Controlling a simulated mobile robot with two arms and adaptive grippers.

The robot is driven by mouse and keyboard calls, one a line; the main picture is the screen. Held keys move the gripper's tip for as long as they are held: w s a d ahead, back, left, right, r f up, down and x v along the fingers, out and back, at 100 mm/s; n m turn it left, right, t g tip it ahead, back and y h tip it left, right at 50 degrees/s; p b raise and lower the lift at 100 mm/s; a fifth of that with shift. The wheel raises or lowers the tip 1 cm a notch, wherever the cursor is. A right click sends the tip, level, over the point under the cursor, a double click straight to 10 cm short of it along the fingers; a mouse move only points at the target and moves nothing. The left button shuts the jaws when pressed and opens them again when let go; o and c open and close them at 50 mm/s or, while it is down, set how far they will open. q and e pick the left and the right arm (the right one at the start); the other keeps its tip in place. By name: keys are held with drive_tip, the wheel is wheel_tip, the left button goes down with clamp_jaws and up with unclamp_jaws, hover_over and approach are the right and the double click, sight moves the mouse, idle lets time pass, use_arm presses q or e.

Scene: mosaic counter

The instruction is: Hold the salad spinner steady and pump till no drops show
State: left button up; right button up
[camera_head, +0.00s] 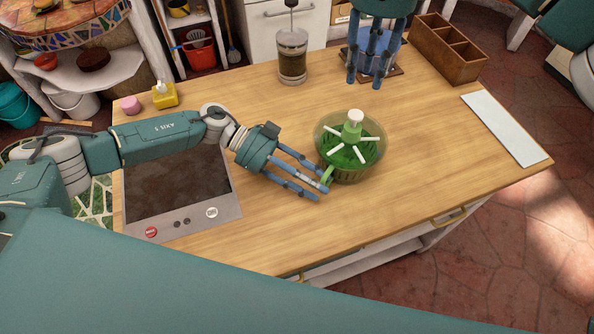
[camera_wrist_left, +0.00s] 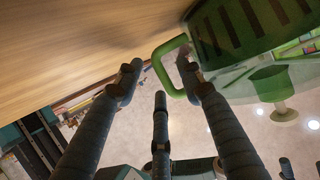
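The salad spinner (camera_head: 338,172) stands on the wooden counter, a clear bowl with green parts, white spokes and a green stem topped by a pale pump knob (camera_head: 355,116). The knob stands raised. Its green side handle (camera_head: 327,175) faces my left gripper (camera_head: 323,188). In the left wrist view the handle loop (camera_wrist_left: 159,62) is beside the right-hand finger, and the fingers of my left gripper (camera_wrist_left: 160,80) are apart. Whether they touch the handle is unclear. My right gripper (camera_head: 365,80) hangs behind the spinner, fingers spread and empty. Drops are too small to tell.
A blue bowl (camera_head: 386,42) on a wooden board is behind my right fingers. A French press (camera_head: 292,62) stands at the back, a wooden divided box (camera_head: 448,52) at back right. A white strip (camera_head: 505,128) lies right, a dark hob (camera_head: 175,185) left. Counter around the spinner is clear.

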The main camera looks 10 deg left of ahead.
use_arm(q)
drive_tip(key=shift+x, duration=1.05)
